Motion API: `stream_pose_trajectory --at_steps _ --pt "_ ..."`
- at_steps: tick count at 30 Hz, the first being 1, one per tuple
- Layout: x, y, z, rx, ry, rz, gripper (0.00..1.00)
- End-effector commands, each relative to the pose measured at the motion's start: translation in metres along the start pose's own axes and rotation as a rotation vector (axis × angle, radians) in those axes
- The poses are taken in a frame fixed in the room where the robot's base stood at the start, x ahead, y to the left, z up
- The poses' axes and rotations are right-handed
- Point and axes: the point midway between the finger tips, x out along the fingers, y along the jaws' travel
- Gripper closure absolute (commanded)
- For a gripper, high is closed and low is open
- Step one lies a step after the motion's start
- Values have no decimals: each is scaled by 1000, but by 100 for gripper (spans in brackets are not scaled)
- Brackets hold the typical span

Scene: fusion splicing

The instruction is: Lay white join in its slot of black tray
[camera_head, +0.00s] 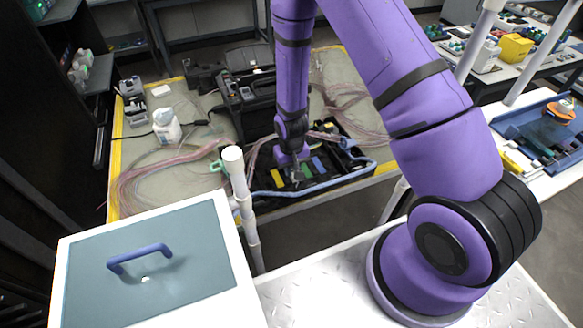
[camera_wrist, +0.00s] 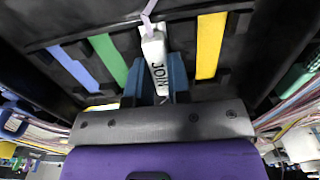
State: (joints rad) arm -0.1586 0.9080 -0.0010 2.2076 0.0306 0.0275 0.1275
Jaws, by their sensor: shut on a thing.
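The join appears over the gap between the green and yellow strips. I cannot tell whether it touches the tray floor. In the head view my gripper (camera_head: 296,180) is down at the tray (camera_head: 262,181), and the join is too small to make out.
A black machine (camera_head: 250,105) stands behind the tray. Bundles of pink fibres (camera_head: 150,180) lie on both sides of it. A blue tube (camera_head: 325,183) runs along the tray's front. A white post (camera_head: 238,175) stands at the left front.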

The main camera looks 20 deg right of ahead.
Motion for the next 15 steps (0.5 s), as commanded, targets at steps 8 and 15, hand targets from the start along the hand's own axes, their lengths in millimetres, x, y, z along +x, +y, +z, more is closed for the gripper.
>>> stream_pose_trajectory --at_steps 8,15 --pt "2 0 0 0 0 0 61" --pt "2 0 0 0 -1 0 57"
